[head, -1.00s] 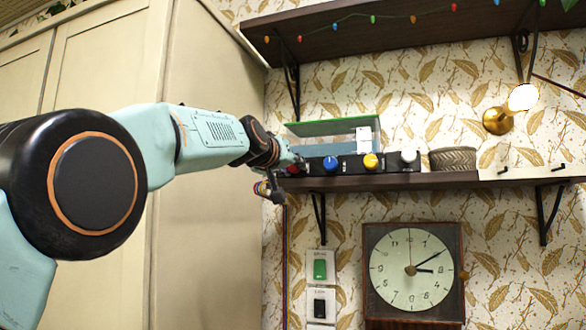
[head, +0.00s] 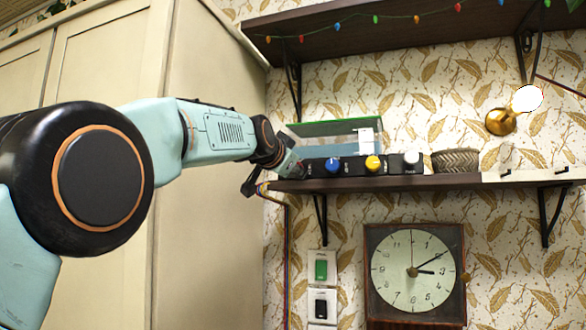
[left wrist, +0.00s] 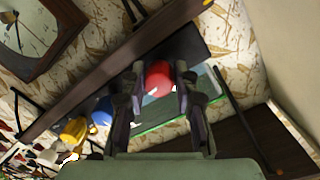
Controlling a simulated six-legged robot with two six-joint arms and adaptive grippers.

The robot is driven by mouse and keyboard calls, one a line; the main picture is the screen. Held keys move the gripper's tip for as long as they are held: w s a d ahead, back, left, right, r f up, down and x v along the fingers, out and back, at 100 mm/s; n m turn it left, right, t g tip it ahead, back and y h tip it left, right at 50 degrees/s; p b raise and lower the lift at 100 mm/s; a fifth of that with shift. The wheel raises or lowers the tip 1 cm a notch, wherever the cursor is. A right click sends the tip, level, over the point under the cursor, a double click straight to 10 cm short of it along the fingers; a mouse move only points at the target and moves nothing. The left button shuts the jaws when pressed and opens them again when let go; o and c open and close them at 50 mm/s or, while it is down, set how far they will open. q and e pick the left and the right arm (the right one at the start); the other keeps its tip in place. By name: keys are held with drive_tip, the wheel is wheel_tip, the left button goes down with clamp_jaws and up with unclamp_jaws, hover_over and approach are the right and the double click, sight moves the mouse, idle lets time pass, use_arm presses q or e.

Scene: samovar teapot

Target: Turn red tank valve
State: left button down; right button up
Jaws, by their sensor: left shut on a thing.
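The red valve (left wrist: 158,78) is a round knob on a dark box on the shelf, seen between my fingers in the left wrist view. My left gripper (left wrist: 157,85) is shut on it, one finger on each side. In the head view my left gripper (head: 286,170) is at the left end of the row of knobs, and it hides the red valve there. A clear tank (head: 342,128) with a green rim stands behind the row. My right gripper is not in view.
A blue knob (head: 332,165), a yellow knob (head: 373,163) and a white knob (head: 411,158) sit to the right in the same row. A woven bowl (head: 455,161) stands farther along the shelf (head: 430,181). A tall cabinet (head: 205,240) is close on the left.

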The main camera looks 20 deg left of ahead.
use_arm(q)
drive_tip(key=shift+s+r+m, duration=0.15)
drive_tip(key=shift+r+m, duration=0.3)
drive_tip(key=shift+m, duration=0.35)
drive_tip(key=c, duration=1.4)
unclamp_jaws()
drive_tip(key=shift+d, duration=0.1)
drive_tip(key=o, duration=0.4)
drive_tip(key=shift+s+d, duration=0.15)
drive_tip(key=shift+s, duration=0.25)
drive_tip(key=shift+s+a+r, duration=0.1)
drive_tip(key=shift+s, duration=1.8)
drive_tip(key=shift+s+a+r, duration=0.1)
drive_tip(key=shift+s, duration=1.75)
drive_tip(key=shift+w+a+f, duration=0.1)
drive_tip(key=shift+w+f, duration=0.05)
drive_tip(key=shift+w, duration=0.15)
